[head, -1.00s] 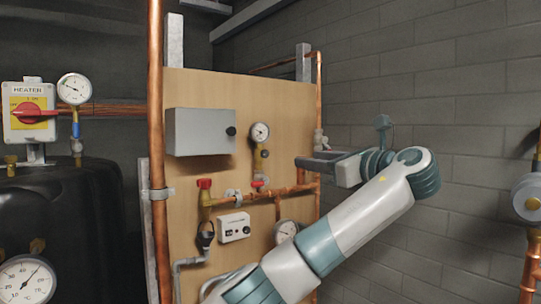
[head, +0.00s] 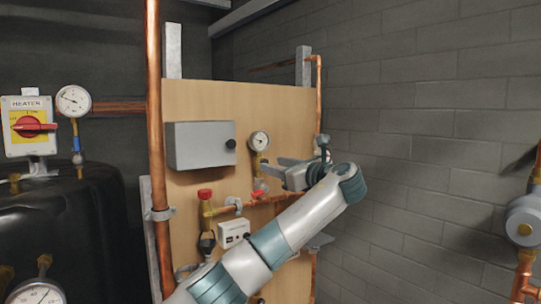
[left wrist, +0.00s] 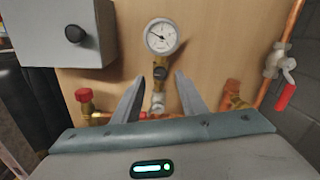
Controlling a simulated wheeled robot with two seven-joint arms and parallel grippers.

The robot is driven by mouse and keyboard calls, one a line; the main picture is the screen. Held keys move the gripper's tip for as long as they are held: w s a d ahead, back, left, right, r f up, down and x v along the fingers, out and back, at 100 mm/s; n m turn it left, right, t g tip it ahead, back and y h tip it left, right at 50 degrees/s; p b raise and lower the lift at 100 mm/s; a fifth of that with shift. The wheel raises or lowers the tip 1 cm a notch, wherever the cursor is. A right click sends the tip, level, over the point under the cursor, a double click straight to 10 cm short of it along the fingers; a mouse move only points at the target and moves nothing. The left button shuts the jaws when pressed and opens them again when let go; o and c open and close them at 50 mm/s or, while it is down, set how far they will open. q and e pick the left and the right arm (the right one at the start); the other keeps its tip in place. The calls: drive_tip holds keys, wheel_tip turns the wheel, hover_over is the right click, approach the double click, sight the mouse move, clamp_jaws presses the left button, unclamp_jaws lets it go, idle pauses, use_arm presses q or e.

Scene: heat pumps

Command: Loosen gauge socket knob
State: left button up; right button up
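A small round gauge (head: 260,141) is mounted on the wooden board, on a brass stem with a dark knob on the socket below it. In the left wrist view the gauge (left wrist: 161,36) stands upright above the dark socket knob (left wrist: 160,73). My left gripper (head: 272,169) is in front of the board at the height of the gauge stem. In the left wrist view its two fingers (left wrist: 158,97) are spread apart, one each side of the lower stem, with nothing seen gripped. I cannot tell whether the fingers touch the stem. My right gripper is not in view.
A grey box (head: 200,146) is on the board left of the gauge. A red-capped valve (head: 205,194) and copper pipes run below. A red-handled valve (left wrist: 285,97) is at the right in the wrist view. A tall copper pipe (head: 153,120) stands at the board's left edge.

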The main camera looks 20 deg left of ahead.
use_arm(q)
drive_tip(key=p+x, duration=0.1)
drive_tip(key=x, duration=0.2)
drive_tip(key=shift+w, duration=0.1)
drive_tip(key=shift+c, duration=0.4)
clamp_jaws()
drive_tip(key=shift+f, duration=0.1)
